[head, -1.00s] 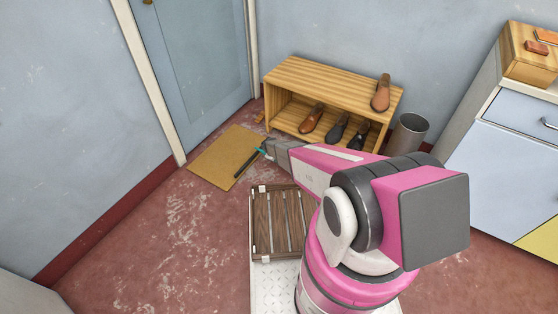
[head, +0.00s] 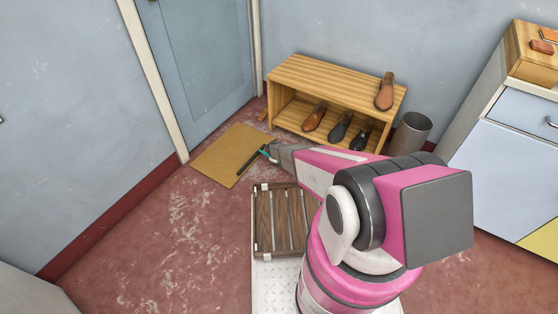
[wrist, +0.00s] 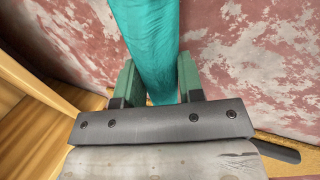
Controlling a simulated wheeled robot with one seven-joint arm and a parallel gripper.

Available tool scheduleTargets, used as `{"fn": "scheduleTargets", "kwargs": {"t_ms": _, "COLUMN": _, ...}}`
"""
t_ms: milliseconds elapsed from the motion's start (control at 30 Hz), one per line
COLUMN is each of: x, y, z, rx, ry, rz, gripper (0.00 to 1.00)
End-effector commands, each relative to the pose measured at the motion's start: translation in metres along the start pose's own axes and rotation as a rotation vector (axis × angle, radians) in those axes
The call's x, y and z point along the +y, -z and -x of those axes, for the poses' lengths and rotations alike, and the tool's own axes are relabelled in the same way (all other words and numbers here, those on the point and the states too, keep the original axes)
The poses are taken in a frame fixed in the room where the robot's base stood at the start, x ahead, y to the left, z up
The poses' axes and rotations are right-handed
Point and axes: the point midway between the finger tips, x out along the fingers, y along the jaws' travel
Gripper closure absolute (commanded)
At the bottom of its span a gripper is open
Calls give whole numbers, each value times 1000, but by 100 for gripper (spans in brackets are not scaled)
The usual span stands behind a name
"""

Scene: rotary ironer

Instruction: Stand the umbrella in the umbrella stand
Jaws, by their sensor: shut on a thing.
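The umbrella shows as a teal rolled length (wrist: 146,45) between the two green fingers of my gripper (wrist: 157,85) in the wrist view. My gripper is shut on it. In the head view my gripper (head: 269,152) is low in front of the shelf, at the doormat's right edge. A thin dark length (head: 249,164) runs from it down-left over the mat; it looks like part of the umbrella. A grey, open-topped cylinder (head: 411,132), which looks like the umbrella stand, stands upright right of the shelf, apart from my gripper. Its inside is mostly hidden.
A wooden shoe shelf (head: 335,82) with several shoes stands against the back wall, between door and cylinder. A tan doormat (head: 222,160) lies by the door. A cabinet (head: 510,140) is at the right. A slatted wooden rack (head: 283,222) is close in front. The left floor is clear.

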Motion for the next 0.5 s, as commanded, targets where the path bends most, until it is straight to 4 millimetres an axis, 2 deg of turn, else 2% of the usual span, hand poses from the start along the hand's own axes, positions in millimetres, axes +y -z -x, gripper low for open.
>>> {"fn": "scheduleTargets", "kwargs": {"t_ms": 33, "x": 0, "y": 0, "z": -1, "rx": 0, "ry": 0, "rz": 0, "gripper": 62}}
{"fn": "scheduleTargets", "kwargs": {"t_ms": 100, "x": 0, "y": 0, "z": -1, "rx": 0, "ry": 0, "rz": 0, "gripper": 40}}
{"fn": "scheduleTargets", "kwargs": {"t_ms": 500, "x": 1, "y": 0, "z": 3, "rx": 0, "ry": 0, "rz": 0, "gripper": 40}}
